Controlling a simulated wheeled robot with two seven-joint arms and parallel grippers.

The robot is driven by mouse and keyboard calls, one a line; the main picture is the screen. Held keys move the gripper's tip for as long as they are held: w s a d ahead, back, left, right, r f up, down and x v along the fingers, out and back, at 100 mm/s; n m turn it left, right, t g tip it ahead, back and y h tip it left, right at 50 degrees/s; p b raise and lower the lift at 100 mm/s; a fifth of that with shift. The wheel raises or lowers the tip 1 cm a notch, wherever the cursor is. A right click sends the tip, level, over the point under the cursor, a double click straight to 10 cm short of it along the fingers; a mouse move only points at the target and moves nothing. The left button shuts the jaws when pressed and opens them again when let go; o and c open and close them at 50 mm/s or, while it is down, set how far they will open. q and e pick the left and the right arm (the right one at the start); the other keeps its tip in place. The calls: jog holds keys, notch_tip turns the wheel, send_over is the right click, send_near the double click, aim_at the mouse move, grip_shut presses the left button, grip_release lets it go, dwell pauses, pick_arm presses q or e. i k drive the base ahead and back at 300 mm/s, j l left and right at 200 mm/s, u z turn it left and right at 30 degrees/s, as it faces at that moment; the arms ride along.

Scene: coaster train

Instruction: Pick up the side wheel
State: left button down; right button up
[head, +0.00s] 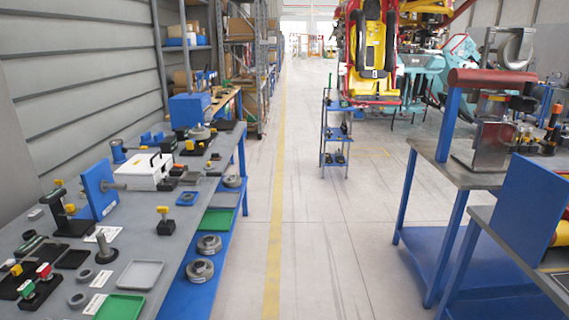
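Neither of my grippers shows in the head view. I cannot tell for certain which part is the side wheel. Round grey wheel-like parts lie on the blue lower shelf of the left workbench: one wheel-like part (209,245), another just nearer (200,270), and a smaller one farther back (232,181). Small dark rings (103,278) lie on the grey bench top (178,235). A blue upright plate (99,190) with a shaft stands on the bench. A round metal part (199,132) sits farther back on the bench.
Green tray (120,307) and grey tray (141,274) lie at the bench's near end. Black stands and a white box (149,171) crowd the bench. A blue cart (336,130) stands ahead; blue-legged tables (455,170) stand right. The aisle floor (320,240) is clear.

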aim_at(209, 244)
jog(key=i+l+z, duration=0.2)
jog(key=i, duration=0.65)
jog(key=i+l+z, duration=0.2)
jog(key=i, duration=0.65)
jog(key=i+l+u, duration=0.1)
jog(key=i+u, duration=0.2)
jog(key=u, duration=0.2)
jog(key=i+l+u, duration=0.2)
jog(key=u, duration=0.25)
jog(key=i+l+u, duration=0.3)
jog(key=u, duration=0.2)
jog(key=i+l+u, duration=0.2)
jog(key=l+u, duration=0.25)
jog(key=i+l+u, duration=0.15)
jog(key=l+u, duration=0.2)
jog(key=u, duration=0.15)
jog(key=l+u, duration=0.95)
